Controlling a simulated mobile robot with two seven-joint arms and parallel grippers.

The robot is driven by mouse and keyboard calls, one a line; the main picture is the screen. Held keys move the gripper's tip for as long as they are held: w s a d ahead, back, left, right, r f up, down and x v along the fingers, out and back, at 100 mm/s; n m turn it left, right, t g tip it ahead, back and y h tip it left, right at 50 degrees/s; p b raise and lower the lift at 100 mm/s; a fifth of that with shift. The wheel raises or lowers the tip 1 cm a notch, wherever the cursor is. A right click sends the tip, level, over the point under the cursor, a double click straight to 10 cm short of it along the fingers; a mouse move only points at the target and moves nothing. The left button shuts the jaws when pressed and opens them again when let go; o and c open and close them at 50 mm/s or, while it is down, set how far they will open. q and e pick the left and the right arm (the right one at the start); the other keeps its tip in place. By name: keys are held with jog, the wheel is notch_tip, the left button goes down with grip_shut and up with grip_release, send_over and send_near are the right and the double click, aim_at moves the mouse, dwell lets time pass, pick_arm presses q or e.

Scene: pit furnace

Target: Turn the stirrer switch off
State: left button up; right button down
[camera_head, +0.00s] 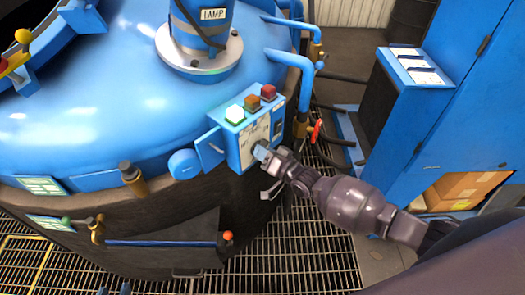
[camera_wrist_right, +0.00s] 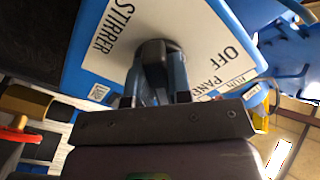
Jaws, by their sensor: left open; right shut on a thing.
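The stirrer switch is a dark rotary knob (camera_wrist_right: 153,55) on a white label plate (camera_wrist_right: 112,48) in the right wrist view. "STIRRER" is printed on one side of it and "OFF" on the other. My right gripper (camera_wrist_right: 157,82) has its two blue fingers on either side of the knob and is shut on it. In the head view my right gripper (camera_head: 261,153) reaches the front of the blue control box (camera_head: 232,152), hiding the knob. Which marking the knob points to is unclear. My left gripper (camera_head: 114,291) barely shows at the bottom edge, fingertips apart, away from the box.
Green, orange and red buttons (camera_head: 252,103) sit on top of the box. A small blue flap (camera_head: 209,149) stands at its left. A red valve handle (camera_head: 316,132) and blue pipes (camera_head: 306,85) are close on the right. The blue vessel (camera_head: 120,90) fills the left; grating (camera_head: 310,240) lies below.

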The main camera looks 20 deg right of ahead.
jog(key=n, duration=0.8)
jog(key=shift+n+p, duration=0.3)
jog(key=shift+p, duration=0.1)
jog(key=n, duration=0.4)
jog(key=shift+n, duration=2.1)
jog(key=c, duration=1)
grip_release()
jog(key=shift+c, duration=0.2)
jog(key=shift+s, duration=0.1)
